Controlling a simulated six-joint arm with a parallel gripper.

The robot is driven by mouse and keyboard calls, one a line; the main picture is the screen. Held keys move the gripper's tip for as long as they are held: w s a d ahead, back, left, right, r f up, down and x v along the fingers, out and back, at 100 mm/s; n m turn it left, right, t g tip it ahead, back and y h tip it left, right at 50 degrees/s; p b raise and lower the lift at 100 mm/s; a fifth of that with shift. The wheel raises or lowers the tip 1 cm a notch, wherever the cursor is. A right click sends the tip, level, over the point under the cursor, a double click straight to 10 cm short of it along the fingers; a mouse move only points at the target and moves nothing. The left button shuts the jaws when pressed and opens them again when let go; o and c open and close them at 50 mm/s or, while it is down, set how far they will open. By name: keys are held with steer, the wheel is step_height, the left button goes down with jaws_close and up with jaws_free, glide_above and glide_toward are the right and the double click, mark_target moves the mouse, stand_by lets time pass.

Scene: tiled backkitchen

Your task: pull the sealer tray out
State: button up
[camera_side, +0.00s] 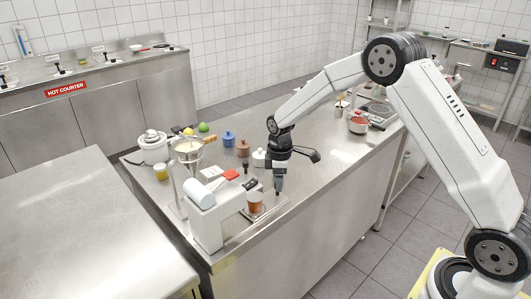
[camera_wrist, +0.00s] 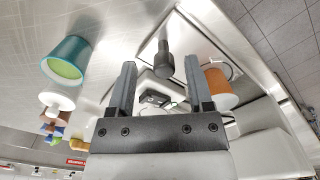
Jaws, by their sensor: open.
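The sealer (camera_side: 212,208) is a white machine at the counter's near left end; part of its white body (camera_wrist: 268,150) shows at the lower right of the wrist view. An orange-brown cup (camera_side: 256,204) stands at its right side and also shows in the wrist view (camera_wrist: 217,84). My gripper (camera_side: 279,184) points down, just right of the sealer and close to the cup. It is open. In the wrist view a dark round-ended handle (camera_wrist: 163,58) appears between my fingertips (camera_wrist: 160,68), without visible contact. I cannot tell whether it belongs to the tray; the tray itself is largely hidden.
A teal cup with green contents (camera_wrist: 66,62) is at the left of the wrist view. Blue (camera_side: 228,139) and brown (camera_side: 243,148) jars stand behind the sealer. The counter's right middle (camera_side: 335,150) is clear.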

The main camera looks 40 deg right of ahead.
steer(key=shift+r, duration=3.55)
steer(key=shift+s+a+r, duration=0.1)
steer(key=shift+s+a, duration=0.05)
steer(key=shift+s, duration=0.3)
steer(key=s+a+m+t, duration=0.1)
steer(key=s+m, duration=0.3)
steer(key=s, duration=0.6)
steer(key=s+a+m+t, duration=0.1)
steer(key=s+a+m, duration=0.2)
steer(key=s, duration=0.8)
steer(key=shift+s+a+f+m+t, duration=0.3)
steer(key=shift+a+f+m, duration=0.1)
steer(key=shift+m, duration=0.6)
